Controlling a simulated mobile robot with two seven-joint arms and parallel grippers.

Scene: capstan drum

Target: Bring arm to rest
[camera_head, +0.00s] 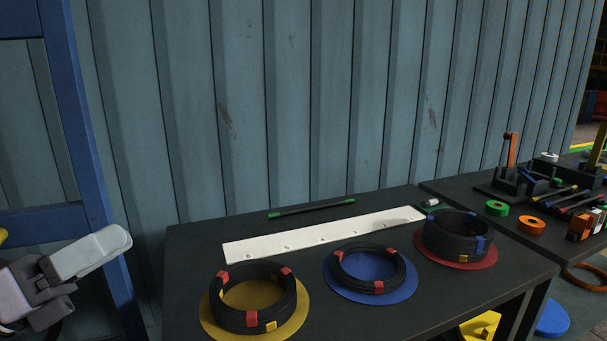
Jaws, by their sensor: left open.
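My left gripper (88,253) is at the lower left, in front of the blue post and left of the dark table (430,302). Its jaws are open and nothing shows between them. Part of it is cut off by the picture's edge. It is apart from the table and everything on it. My right gripper is not in view.
Three black coils stand on a yellow disc (211,323), a blue disc (340,285) and a red disc (470,262). A white marked strip (300,242) and a green-ended rod (312,208) lie behind. A second table at right holds tools and tape rolls (531,226). A blue post (80,130) stands left.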

